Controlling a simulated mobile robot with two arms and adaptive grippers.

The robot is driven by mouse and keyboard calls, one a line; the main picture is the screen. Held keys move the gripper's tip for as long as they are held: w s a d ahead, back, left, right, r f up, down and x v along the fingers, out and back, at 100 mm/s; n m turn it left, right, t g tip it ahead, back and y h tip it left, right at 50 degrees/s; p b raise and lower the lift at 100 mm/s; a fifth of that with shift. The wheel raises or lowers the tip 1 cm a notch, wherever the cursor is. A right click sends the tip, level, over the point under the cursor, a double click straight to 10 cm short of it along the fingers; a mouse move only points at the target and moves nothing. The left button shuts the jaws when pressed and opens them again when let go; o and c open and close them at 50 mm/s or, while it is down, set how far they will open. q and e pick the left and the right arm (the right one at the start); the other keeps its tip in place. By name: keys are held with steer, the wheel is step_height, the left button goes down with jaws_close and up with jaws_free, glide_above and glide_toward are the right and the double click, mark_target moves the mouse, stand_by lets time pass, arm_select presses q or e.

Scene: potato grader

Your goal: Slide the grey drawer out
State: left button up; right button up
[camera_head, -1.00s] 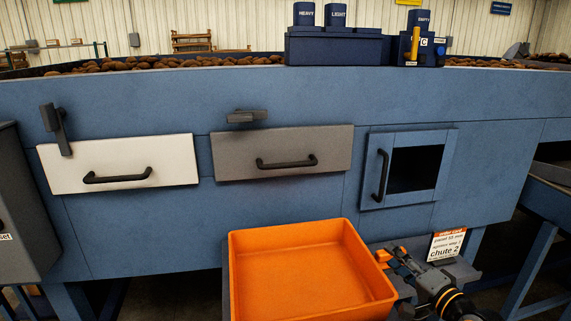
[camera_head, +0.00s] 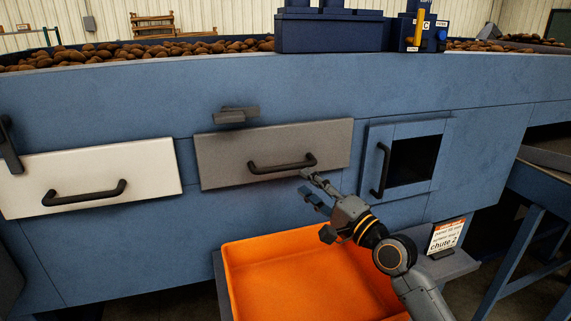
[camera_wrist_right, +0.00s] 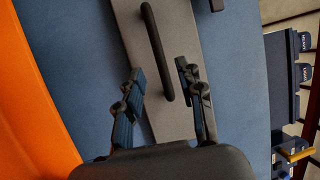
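The grey drawer (camera_head: 230,150) is in the middle of the blue machine front in the head view, its front close against the machine. It also shows in the right wrist view (camera_wrist_right: 182,35). Its black bar handle (camera_head: 283,165) runs across the front; the wrist view shows the handle (camera_wrist_right: 158,50) too. My right gripper (camera_head: 308,185) is just below and right of the handle's right end. In the wrist view its fingers (camera_wrist_right: 160,78) are apart and empty, with the handle's end in line between them; contact is not visible. My left gripper is out of view.
A dark latch (camera_head: 236,116) lies sideways above the grey drawer. A white drawer (camera_head: 100,170) is to the left, a blue framed door (camera_head: 378,150) to the right. An orange tray (camera_head: 290,270) is below my right gripper, a chute sign (camera_head: 446,236) to its right.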

mark_target(286, 168)
steer(key=x, duration=0.6)
steer(key=shift+w+a, duration=0.25)
steer(key=shift+w, duration=0.05)
steer(key=shift+w+a+p, duration=0.25)
steer(key=shift+p, duration=0.05)
steer(key=shift+w+a+r, duration=0.1)
steer(key=shift+w+a, duration=0.15)
steer(key=shift+w, duration=0.05)
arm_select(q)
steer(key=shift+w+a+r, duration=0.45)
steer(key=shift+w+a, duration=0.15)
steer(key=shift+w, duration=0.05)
arm_select(e)
jaws_close()
